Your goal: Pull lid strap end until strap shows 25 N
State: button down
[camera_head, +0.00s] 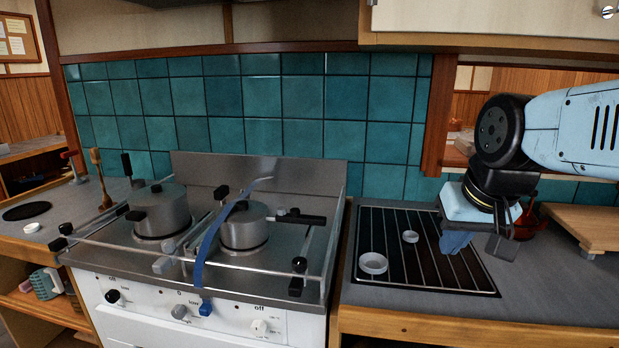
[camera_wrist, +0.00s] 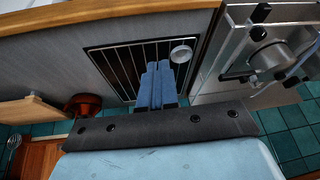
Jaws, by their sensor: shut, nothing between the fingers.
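A blue strap (camera_head: 206,250) runs over the pot (camera_head: 243,228) on the right of the stove and hangs down past the front rail. Its lower end carries a small blue piece (camera_head: 206,308) in front of the white knob panel. Any reading on the strap is too small to tell. My gripper (camera_head: 455,246) is shut and empty above the black rack, well to the right of the strap. In the wrist view its two blue fingers (camera_wrist: 155,85) lie together over the rack, and the pot (camera_wrist: 270,57) shows at upper right; the strap is not clear there.
A second pot (camera_head: 160,212) stands on the left of the stove. A metal rail (camera_head: 130,243) and clamps edge the stove top. The black rack (camera_head: 430,270) holds two small white rings. A wooden board (camera_head: 585,222) and a red-brown bowl (camera_wrist: 84,104) are nearby.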

aim_at(205, 310)
jog(key=u, duration=0.1)
jog(key=k, duration=0.5)
jog(key=u, duration=0.8)
jog(key=k, duration=0.7)
jog(key=u, duration=0.3)
jog(key=i, duration=0.95)
jog(key=z, duration=0.1)
